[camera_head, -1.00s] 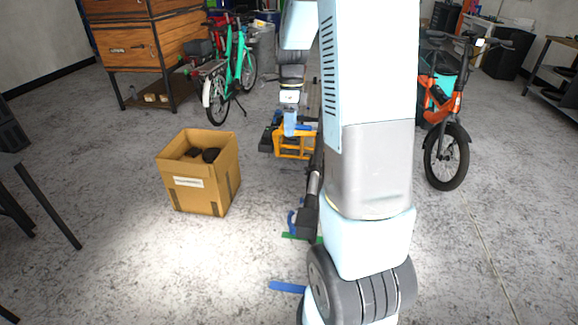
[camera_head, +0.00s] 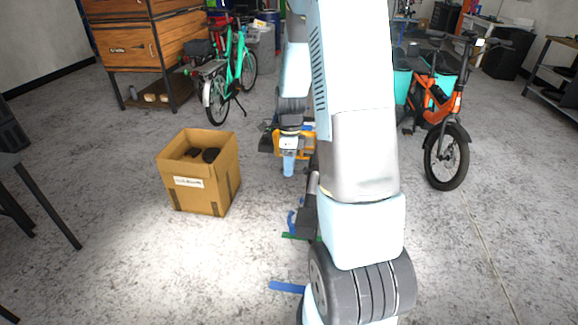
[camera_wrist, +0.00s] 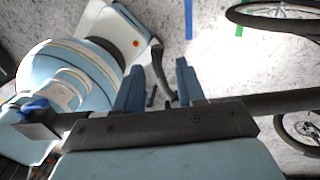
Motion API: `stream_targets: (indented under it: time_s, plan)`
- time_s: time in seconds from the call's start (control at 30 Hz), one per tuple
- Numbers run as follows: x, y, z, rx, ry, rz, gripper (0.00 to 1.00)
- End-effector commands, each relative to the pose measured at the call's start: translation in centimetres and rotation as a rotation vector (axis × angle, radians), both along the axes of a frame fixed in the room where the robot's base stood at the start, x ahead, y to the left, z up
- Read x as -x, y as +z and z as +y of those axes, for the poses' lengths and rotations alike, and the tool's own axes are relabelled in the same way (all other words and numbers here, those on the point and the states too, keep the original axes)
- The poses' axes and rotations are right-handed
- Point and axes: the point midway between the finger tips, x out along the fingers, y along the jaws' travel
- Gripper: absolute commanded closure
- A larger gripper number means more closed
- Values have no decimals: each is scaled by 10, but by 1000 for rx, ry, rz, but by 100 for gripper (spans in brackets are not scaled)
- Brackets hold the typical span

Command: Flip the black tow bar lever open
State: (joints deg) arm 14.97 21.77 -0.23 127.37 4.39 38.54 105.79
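My gripper (camera_wrist: 158,78) shows two blue fingers standing apart, with no object clearly held between them. In the head view my gripper (camera_head: 289,168) points down, in front of a yellow-orange frame. The dark tow bar (camera_wrist: 290,101) seems to run behind the gripper body in the wrist view. Its black end block with a blue part (camera_wrist: 38,126) shows at the left. In the head view the black end block (camera_head: 308,214) is partly hidden by my arm. A thin curved black piece (camera_wrist: 160,66) shows beyond the fingers; I cannot tell whether it is the lever.
A cardboard box (camera_head: 222,185) stands on the floor at left. An orange bike (camera_head: 446,140) stands at right and a teal bike (camera_head: 235,65) behind. The yellow-orange frame (camera_head: 308,146) sits behind my gripper. Blue tape (camera_head: 284,287) marks the floor. Floor between box and arm is clear.

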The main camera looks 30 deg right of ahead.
Motion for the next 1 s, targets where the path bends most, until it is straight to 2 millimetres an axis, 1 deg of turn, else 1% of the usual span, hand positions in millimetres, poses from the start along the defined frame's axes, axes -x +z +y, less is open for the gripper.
stream_targets:
  time_s: [0.1,0.37,0.77,1.0]
  plan:
    - [0,-4,0,1,0,-1,61]
    - [0,-4,0,1,0,-1,61]
    - [0,-4,0,1,0,-1,99]
    - [0,-4,0,1,0,-1,100]
